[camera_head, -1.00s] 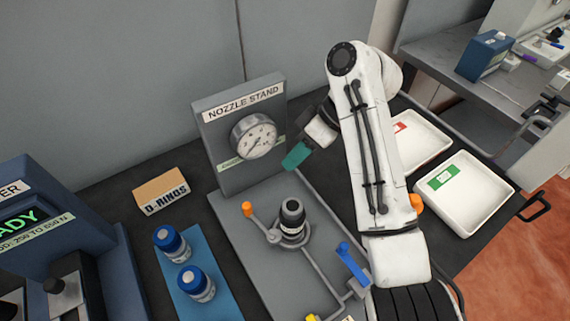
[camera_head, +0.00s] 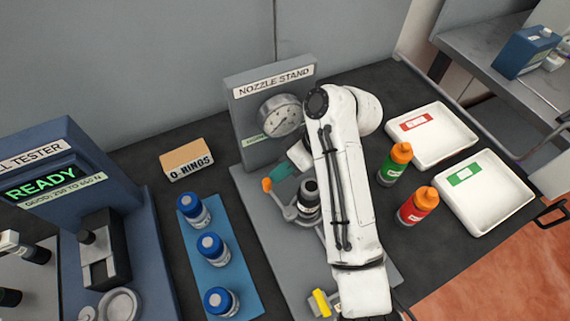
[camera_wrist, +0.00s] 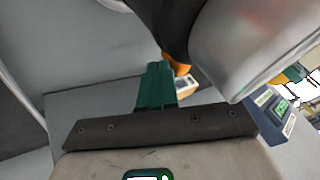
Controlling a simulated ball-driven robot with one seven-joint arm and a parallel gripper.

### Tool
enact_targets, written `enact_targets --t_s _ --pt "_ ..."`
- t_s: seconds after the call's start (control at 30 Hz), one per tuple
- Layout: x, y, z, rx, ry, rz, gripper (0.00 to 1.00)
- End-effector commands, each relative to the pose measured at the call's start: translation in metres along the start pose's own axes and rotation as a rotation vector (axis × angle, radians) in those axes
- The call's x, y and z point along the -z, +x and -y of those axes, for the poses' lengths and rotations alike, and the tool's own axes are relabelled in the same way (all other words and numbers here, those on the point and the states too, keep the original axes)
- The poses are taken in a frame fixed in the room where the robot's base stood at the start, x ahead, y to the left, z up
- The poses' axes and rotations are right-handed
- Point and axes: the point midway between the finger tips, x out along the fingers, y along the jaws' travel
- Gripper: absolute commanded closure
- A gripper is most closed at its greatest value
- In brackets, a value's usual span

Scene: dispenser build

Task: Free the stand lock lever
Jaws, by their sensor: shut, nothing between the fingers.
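The nozzle stand (camera_head: 245,110) has a grey base with a lever ending in an orange knob (camera_head: 267,184). The lever's arm runs towards the clamp around an upright dark nozzle (camera_head: 309,198). My gripper (camera_head: 278,175), with teal fingers, is shut and empty, just right of the knob and behind the nozzle. In the wrist view my fingers (camera_wrist: 156,84) point at the orange knob (camera_wrist: 180,66), which is partly hidden. I cannot tell if they touch it. My arm hides the base's right part and the blue handle there.
A gauge (camera_head: 281,115) sits on the stand's panel, close above my gripper. A yellow part (camera_head: 320,303) is at the base's front. Blue-capped bottles (camera_head: 211,248) and an O-rings box (camera_head: 187,160) stand left. Green and red bottles (camera_head: 417,207) and white trays (camera_head: 486,197) are right.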

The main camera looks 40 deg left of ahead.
Motion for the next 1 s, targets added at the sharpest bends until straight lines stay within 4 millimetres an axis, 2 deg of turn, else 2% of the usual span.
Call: enact_targets --t_s 0.4,0.73,0.87,1.0 --pt "0.007 0.005 0.008 0.001 -0.001 0.000 1.00" --pt "0.006 0.005 0.006 0.000 0.000 -0.001 1.00" --pt "0.006 -0.007 0.006 -0.002 0.001 -0.002 1.00" --pt "0.006 -0.032 0.005 -0.003 -0.002 -0.004 1.00"
